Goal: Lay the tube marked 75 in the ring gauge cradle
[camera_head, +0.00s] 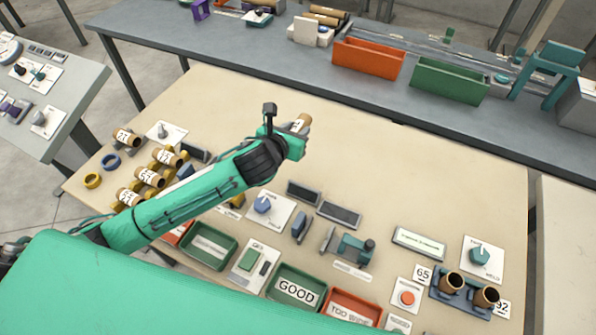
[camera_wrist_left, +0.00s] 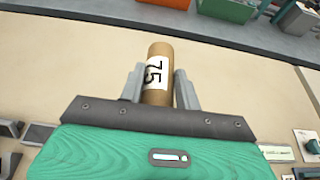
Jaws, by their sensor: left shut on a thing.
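The brown cardboard tube with a white label marked 75 (camera_wrist_left: 157,72) is between the two grey fingers of my left gripper (camera_wrist_left: 159,88). The gripper is shut on it, and the tube points away from the palm. In the head view the tube end (camera_head: 301,122) shows past my left gripper (camera_head: 296,131), over the beige table's far half. A small teal device with a grey jaw (camera_head: 354,248) stands at the table's middle front; I cannot tell whether this is the ring gauge cradle. My right gripper is not in view.
Several labelled tubes (camera_head: 150,177) lie on yellow supports at left. A blue stand (camera_head: 460,293) holds two tubes at right, by labels 65 and 92. Green GOOD (camera_head: 296,289) and red TOO WIDE (camera_head: 352,309) bins line the front. The table's right middle is clear.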

